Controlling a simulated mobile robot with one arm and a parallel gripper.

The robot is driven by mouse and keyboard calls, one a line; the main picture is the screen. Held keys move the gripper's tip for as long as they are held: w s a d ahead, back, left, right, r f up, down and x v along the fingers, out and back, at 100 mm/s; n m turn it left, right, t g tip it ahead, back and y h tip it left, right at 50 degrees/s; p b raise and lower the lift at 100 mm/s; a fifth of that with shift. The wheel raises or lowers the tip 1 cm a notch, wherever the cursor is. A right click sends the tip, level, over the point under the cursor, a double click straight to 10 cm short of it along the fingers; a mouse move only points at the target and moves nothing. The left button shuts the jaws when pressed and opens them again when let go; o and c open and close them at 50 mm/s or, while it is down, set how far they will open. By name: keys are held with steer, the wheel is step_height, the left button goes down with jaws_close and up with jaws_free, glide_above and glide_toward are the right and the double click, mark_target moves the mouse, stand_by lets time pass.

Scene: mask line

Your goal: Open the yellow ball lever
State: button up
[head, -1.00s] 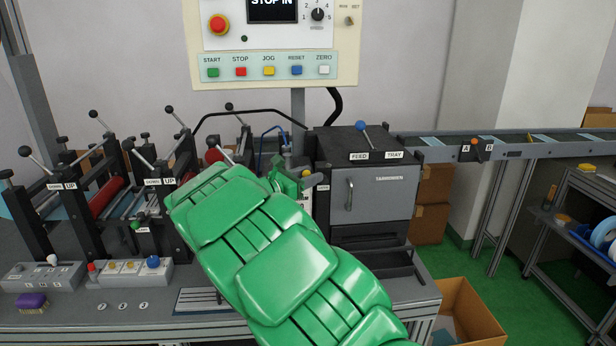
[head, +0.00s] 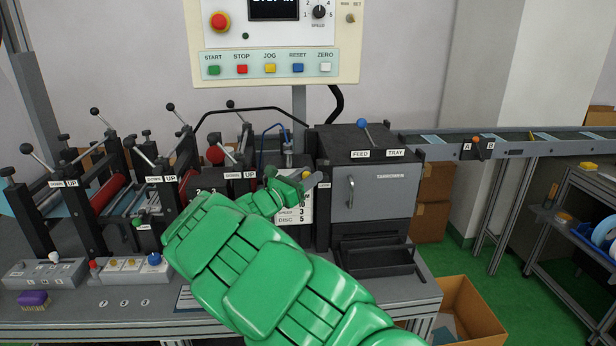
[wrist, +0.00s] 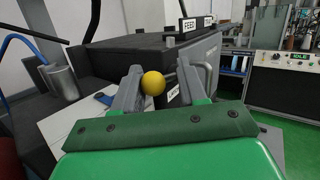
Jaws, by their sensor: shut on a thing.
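The yellow ball (wrist: 153,83) of the lever sits between the two fingers of my gripper (wrist: 157,90) in the wrist view. The fingers are shut on it, one on each side. In the head view the yellow ball (head: 306,175) shows as a small spot at the tip of my gripper (head: 312,182), beside the left side of the dark feed tray housing (head: 365,139). The lever's shaft is mostly hidden by the ball and fingers. A small white label lies just right of the ball in the wrist view.
A blue-ball lever (head: 364,126) stands on top of the housing. A grey door with a handle (head: 350,192) is on its front. Black-ball levers and red rollers (head: 109,195) stand to the left. A cardboard box (head: 470,310) sits on the floor at right.

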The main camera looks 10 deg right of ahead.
steer(key=shift+f, duration=0.1)
steer(key=o, duration=1)
steer(key=v, duration=0.7)
steer(key=shift+s+a+f, duration=0.1)
steer(key=shift+s+a, duration=0.15)
steer(key=shift+a, duration=0.05)
